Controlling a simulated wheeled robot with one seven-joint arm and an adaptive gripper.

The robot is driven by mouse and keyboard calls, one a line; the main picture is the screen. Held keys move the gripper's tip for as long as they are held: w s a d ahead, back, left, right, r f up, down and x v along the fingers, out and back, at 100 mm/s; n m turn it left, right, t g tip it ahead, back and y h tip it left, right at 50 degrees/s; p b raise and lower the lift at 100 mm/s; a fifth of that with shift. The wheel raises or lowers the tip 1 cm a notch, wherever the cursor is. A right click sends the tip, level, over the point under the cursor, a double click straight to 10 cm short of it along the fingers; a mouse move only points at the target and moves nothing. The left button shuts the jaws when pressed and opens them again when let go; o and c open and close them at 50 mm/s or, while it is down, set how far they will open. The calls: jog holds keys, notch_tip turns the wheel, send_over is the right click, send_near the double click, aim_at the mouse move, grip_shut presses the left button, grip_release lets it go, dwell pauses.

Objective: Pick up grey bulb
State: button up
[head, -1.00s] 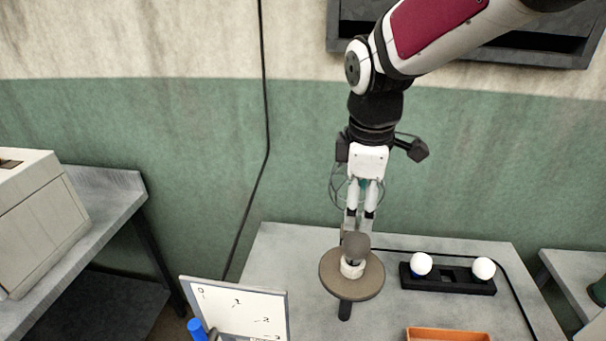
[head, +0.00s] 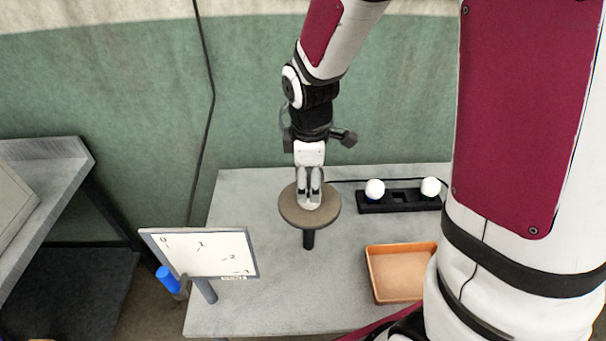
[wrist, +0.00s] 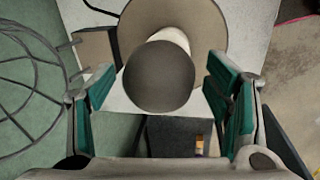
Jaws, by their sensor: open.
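The grey bulb (wrist: 158,76) shows in the wrist view as a dark round globe with a white base behind it, on a round brown stand top (head: 329,213). My gripper (head: 309,194) is over this stand in the head view and hides the bulb's globe there. In the wrist view my gripper (wrist: 160,84) is open, its green-padded fingers on either side of the globe with a gap at each side. I cannot tell how deep the globe sits between the fingers.
A black holder (head: 400,204) with two white bulbs (head: 375,189) lies right of the stand. An orange tray (head: 385,299) is in front of it. A numbered white board (head: 205,255) stands at the front left. Table (head: 260,300) left of the tray is clear.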

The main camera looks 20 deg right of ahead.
aim_at(310, 169)
jog(key=shift+f, duration=0.35)
jog(key=c, duration=1.3)
jog(key=shift+w+r, duration=0.1)
jog(key=shift+r, duration=0.45)
jog(key=r, duration=0.1)
jog(key=s+r, duration=0.1)
jog(key=shift+r+b, duration=0.3)
jog(key=s, duration=0.3)
jog(key=s+r+p, duration=0.1)
jog(key=s, duration=0.6)
jog(key=shift+s+d+r+p, duration=0.1)
jog(key=shift+s+r+p, duration=0.1)
jog(key=shift+p, duration=0.15)
